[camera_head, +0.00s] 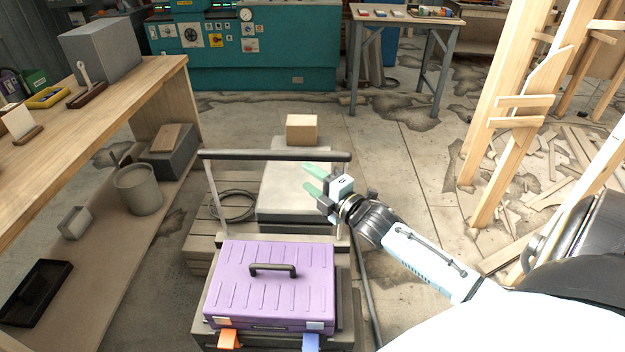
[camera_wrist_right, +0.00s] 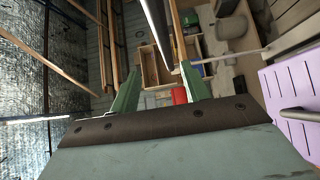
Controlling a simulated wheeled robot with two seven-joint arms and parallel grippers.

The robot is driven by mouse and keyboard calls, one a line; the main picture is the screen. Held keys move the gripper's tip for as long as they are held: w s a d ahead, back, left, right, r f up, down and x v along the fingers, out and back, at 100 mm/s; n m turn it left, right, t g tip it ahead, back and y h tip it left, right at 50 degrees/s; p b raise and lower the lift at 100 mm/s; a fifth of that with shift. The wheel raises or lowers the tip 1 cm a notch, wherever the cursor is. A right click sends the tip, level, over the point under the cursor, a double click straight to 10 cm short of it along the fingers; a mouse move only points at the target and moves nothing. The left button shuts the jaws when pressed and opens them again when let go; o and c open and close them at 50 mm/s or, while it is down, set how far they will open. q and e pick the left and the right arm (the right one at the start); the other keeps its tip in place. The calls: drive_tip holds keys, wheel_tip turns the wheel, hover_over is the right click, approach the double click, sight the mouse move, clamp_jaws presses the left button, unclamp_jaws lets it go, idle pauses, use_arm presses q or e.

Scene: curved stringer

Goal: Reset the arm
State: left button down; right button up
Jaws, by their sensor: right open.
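My right gripper (camera_head: 312,180) reaches in from the right in the head view. Its green fingers are apart with nothing between them. It is near the right end of the dark cart handle bar (camera_head: 240,155), in front of a pale box; I cannot tell whether it touches either. In the right wrist view the two green fingers (camera_wrist_right: 158,88) are spread. A purple case (camera_head: 270,283) with a dark handle lies below and left of the gripper, apart from it; its edge also shows in the wrist view (camera_wrist_right: 292,100). My left gripper is not in view.
A wooden workbench (camera_head: 90,115) stands at the left, with a bucket (camera_head: 138,190) on its lower shelf. A small cardboard box (camera_head: 301,129) sits on the pale box (camera_head: 290,190). Wooden frames (camera_head: 520,100) stand at the right among scraps.

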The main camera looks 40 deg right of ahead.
idle(0.3)
drive_tip(key=s+a+f+m+g+h, duration=0.1)
drive_tip(key=s+a+f+m+g, duration=0.6)
drive_tip(key=s+a+f+m, duration=0.3)
drive_tip(key=s+a+m+g, duration=0.3)
drive_tip(key=s+g, duration=0.1)
drive_tip(key=s, duration=0.5)
drive_tip(key=s+a+m+g, duration=0.4)
drive_tip(key=s, duration=0.5)
wheel_tip(320, 180, down, 24)
drive_tip(key=s, duration=0.2)
drive_tip(key=s+d+f+g, duration=0.2)
drive_tip(key=s+d+f, duration=0.1)
drive_tip(key=s+f, duration=1.1)
drive_tip(key=shift+s+d+f+n, duration=0.15)
drive_tip(key=shift+s+f+n, duration=0.25)
drive_tip(key=shift+s, duration=0.45)
